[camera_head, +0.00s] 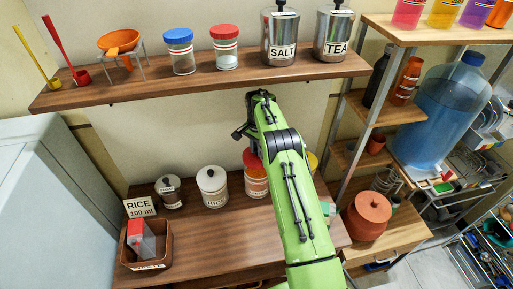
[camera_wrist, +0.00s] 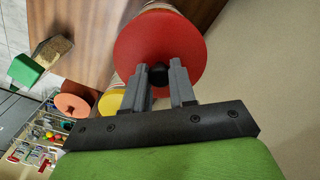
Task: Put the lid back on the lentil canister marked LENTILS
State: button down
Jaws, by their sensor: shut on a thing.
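The red round lid (camera_wrist: 160,45) with a black knob (camera_wrist: 158,74) fills the top of the wrist view. My gripper (camera_wrist: 160,75) is shut on the knob. In the head view the red lid (camera_head: 250,158) shows at the top of a clear canister with orange contents (camera_head: 256,186), partly hidden by my arm. The canister's label is too small to read. In the wrist view part of a canister shows just past the lid's edge. I cannot tell whether the lid touches the rim or hangs just above it.
A white canister (camera_head: 213,186) and a dark-lidded jar (camera_head: 169,191) stand left of it on the lower counter. A yellow lid (camera_wrist: 109,103) is close by on the other side. The upper shelf (camera_head: 200,83) with several jars is above.

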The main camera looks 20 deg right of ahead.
aim_at(258, 159)
jog(key=shift+s+f, duration=0.2)
jog(key=shift+f, duration=0.3)
jog(key=f+b, duration=0.3)
jog(key=f, duration=0.1)
jog(key=shift+w+f, duration=0.1)
jog(key=shift+w, duration=0.15)
jog(key=shift+s+f+b, duration=0.1)
jog(key=shift+f+b, duration=0.25)
jog(key=shift+f, duration=0.15)
jog(key=shift+f+b, duration=0.1)
jog(key=shift+b, duration=0.3)
dwell(0.9)
jog(key=shift+c, duration=1.8)
grip_release()
